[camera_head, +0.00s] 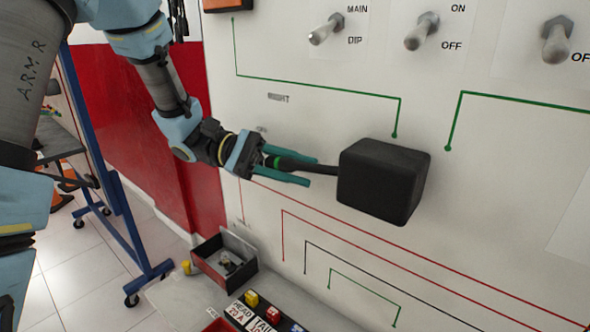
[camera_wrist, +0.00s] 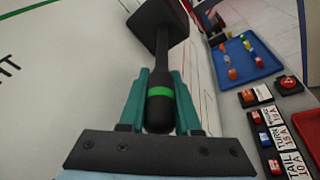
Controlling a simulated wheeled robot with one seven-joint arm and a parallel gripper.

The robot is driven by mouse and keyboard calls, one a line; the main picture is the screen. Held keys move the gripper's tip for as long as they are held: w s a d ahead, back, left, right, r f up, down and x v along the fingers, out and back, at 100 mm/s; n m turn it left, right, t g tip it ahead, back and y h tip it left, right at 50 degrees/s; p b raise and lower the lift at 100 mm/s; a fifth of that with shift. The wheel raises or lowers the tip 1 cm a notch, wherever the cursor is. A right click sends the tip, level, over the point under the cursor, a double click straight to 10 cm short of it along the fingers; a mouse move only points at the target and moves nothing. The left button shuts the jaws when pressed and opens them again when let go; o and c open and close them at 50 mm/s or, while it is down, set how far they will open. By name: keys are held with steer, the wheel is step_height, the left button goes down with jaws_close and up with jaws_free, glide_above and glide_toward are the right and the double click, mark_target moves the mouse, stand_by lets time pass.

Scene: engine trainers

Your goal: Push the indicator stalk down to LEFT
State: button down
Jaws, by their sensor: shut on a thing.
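The indicator stalk (camera_head: 318,168) is a black lever with a green band. It sticks out to the left from a black box (camera_head: 384,182) on the white panel. In the wrist view the stalk (camera_wrist: 160,78) runs from its thick banded end up to the box (camera_wrist: 158,22). My gripper (camera_head: 290,172) has teal fingers and is shut on the stalk's thick outer end, one finger on each side. No LEFT label is readable; the arm and gripper cover part of the panel there.
Toggle switches (camera_head: 421,31) line the panel's top. Below stand an open box (camera_head: 224,262) and a row of labelled fuses (camera_head: 262,312). The wrist view shows a blue tray (camera_wrist: 240,62) with small coloured parts. A blue frame (camera_head: 112,200) stands at left.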

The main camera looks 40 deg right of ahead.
steer(key=shift+s+f+n+g+h+b, duration=0.15)
steer(key=shift+f+g+h+b, duration=0.1)
steer(key=shift+f+g, duration=0.2)
steer(key=shift+s+f+n+g+h+b, duration=0.15)
steer(key=shift+f+g+h, duration=0.1)
steer(key=shift+f+g, duration=0.15)
steer(key=shift+f, duration=0.1)
steer(key=c, duration=0.9)
jaws_free()
steer(key=r+b+v, duration=0.1)
steer(key=b+v, duration=0.1)
steer(key=v, duration=0.8)
steer(key=shift+w+a+f+b, duration=0.2)
steer(key=shift+w+f+b, duration=0.1)
steer(key=shift+f+b, duration=0.15)
